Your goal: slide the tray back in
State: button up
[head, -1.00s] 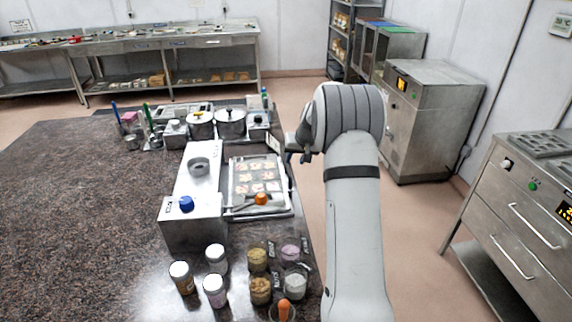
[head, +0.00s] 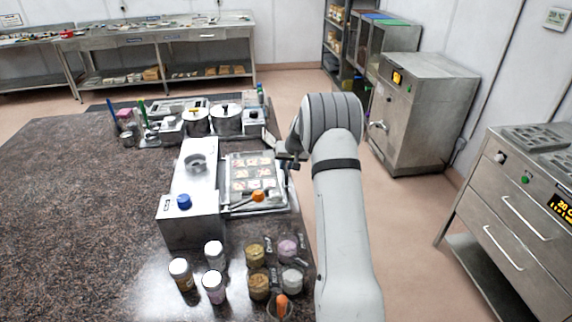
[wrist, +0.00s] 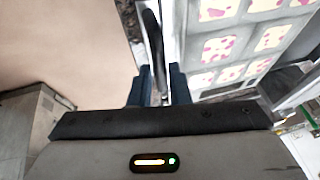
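The tray (head: 282,203) lies at the right side of a long steel unit (head: 190,222), near the counter's right edge. It holds several pale squares with pink spots. In the wrist view, the tray (wrist: 187,42) fills the upper right. A dark bar handle (wrist: 153,35) runs along its outer side. My gripper (wrist: 160,80) has its two blue fingers close on either side of this bar and looks shut on it. In the head view, my gripper (head: 292,163) is at the tray's right side, partly hidden by my arm.
A tool with an orange knob (head: 257,197) lies at the tray's near end. Jars (head: 213,287) and cups of powder (head: 258,284) stand in front. Pots (head: 227,118) stand behind. Open floor lies to the right.

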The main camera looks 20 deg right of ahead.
grip_shut()
jog(key=shift+a, duration=0.1)
